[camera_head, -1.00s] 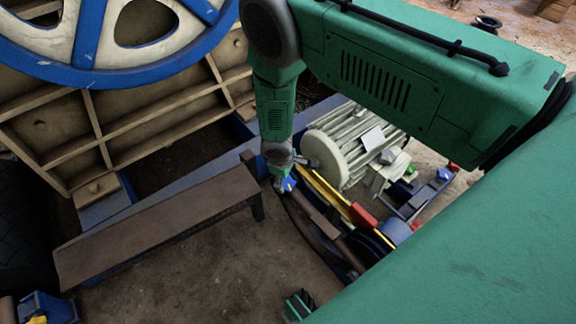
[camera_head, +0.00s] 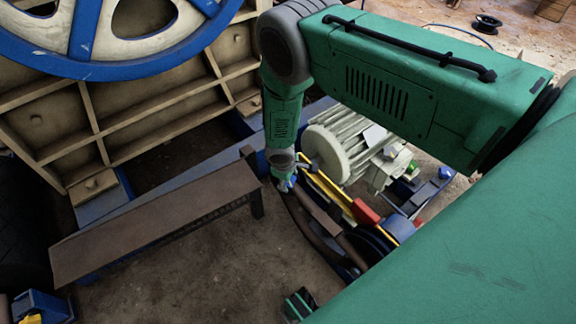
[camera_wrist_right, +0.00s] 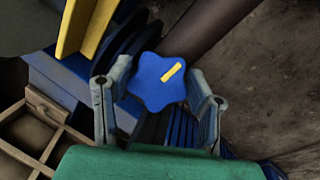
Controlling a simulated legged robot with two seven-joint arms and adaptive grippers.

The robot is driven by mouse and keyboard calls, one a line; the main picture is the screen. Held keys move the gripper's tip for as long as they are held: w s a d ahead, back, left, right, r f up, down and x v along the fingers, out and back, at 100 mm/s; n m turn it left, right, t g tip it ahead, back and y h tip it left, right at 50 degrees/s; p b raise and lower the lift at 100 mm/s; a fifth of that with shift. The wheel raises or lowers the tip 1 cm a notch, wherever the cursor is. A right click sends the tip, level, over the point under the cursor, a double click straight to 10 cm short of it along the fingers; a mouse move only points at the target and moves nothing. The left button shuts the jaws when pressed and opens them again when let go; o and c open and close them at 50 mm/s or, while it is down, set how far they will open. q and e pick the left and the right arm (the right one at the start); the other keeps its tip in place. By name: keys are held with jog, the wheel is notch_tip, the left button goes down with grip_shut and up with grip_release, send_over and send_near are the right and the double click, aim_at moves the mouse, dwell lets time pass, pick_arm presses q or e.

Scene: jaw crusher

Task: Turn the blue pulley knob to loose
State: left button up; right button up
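The blue pulley knob (camera_wrist_right: 157,84) is star-shaped with a yellow bar mark, which slants up to the right in the right wrist view. My right gripper (camera_wrist_right: 163,76) is open around it, one finger on the left and one on the right. The left finger is very close to the knob's lobes; I cannot tell if it touches. The right finger shows a small gap. In the head view my right gripper (camera_head: 284,184) reaches down beside the belt, and the knob is mostly hidden there.
A ribbed motor (camera_head: 345,145) stands right of my right gripper. A yellow bar (camera_head: 328,188) and a red part (camera_head: 364,212) lie close by. A long brown plate (camera_head: 155,220) is to the left, below a large blue-rimmed wheel (camera_head: 84,40). Bare floor lies in front.

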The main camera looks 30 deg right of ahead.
jog(key=shift+n, duration=0.3)
jog(key=shift+n+t+h, duration=0.3)
jog(key=shift+n+h, duration=0.2)
jog(key=shift+n, duration=0.5)
jog(key=shift+a+r+n+p, duration=0.1)
jog(key=shift+n+p, duration=0.4)
jog(key=n+t+p, duration=0.1)
jog(key=p, duration=0.5)
jog(key=shift+r+n+h, duration=0.15)
jog(key=shift+n+h, duration=0.15)
jog(key=shift+h, duration=0.1)
jog(key=shift+w+p, duration=0.1)
jog(key=shift+p, duration=0.65)
jog(key=shift+f, duration=0.2)
jog(key=o, duration=1.2)
jog(key=shift+c, duration=0.2)
